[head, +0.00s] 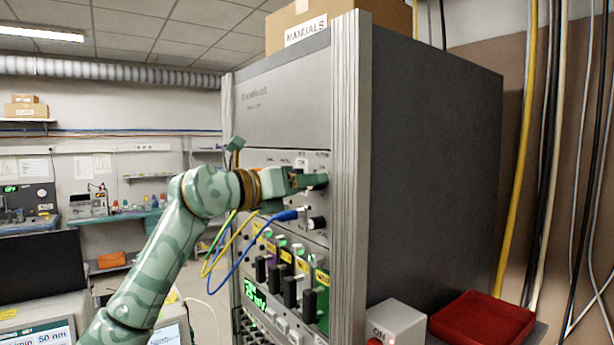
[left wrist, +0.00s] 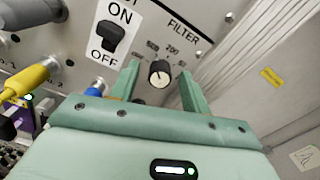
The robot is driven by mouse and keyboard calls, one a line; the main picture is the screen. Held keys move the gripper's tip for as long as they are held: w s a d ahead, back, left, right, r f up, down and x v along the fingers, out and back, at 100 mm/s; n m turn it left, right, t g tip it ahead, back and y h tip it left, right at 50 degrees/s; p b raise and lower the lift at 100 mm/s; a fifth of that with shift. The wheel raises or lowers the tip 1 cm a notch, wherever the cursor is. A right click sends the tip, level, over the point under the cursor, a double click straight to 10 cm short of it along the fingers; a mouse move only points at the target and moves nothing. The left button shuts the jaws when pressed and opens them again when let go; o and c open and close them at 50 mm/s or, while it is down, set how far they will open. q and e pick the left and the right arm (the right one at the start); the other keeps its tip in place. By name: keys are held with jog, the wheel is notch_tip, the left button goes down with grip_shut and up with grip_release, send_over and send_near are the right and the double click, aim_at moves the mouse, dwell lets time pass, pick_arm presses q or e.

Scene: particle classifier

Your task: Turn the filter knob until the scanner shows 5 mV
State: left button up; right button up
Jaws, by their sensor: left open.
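The filter knob (left wrist: 159,73) is a round black knob with a pale pointer line, under the FILTER label on the grey panel in the left wrist view. My left gripper (left wrist: 158,80) is open, with one green finger on each side of the knob; I cannot tell if they touch it. In the head view my left gripper (head: 306,181) is at the upper panel of the rack and partly hides the knob. The scanner display (head: 255,294) glows green lower on the rack and seems to read 35 mV; its first digit is hard to read. My right gripper is not in view.
An ON/OFF switch (left wrist: 111,38) sits left of the knob. Blue (head: 287,215) and yellow cables hang from the panel below my arm. Another knob (head: 317,222) is below the gripper. A red tray (head: 483,318) and a grey ON box (head: 396,322) stand at the right.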

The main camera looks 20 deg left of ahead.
pick_arm(q)
jog(key=shift+w+d, duration=0.2)
jog(key=shift+w, duration=0.1)
jog(key=c, duration=1)
jog(key=shift+m, duration=0.4)
jog(key=shift+s+m, duration=0.1)
jog(key=shift+m, duration=3.9)
jog(key=o, duration=1)
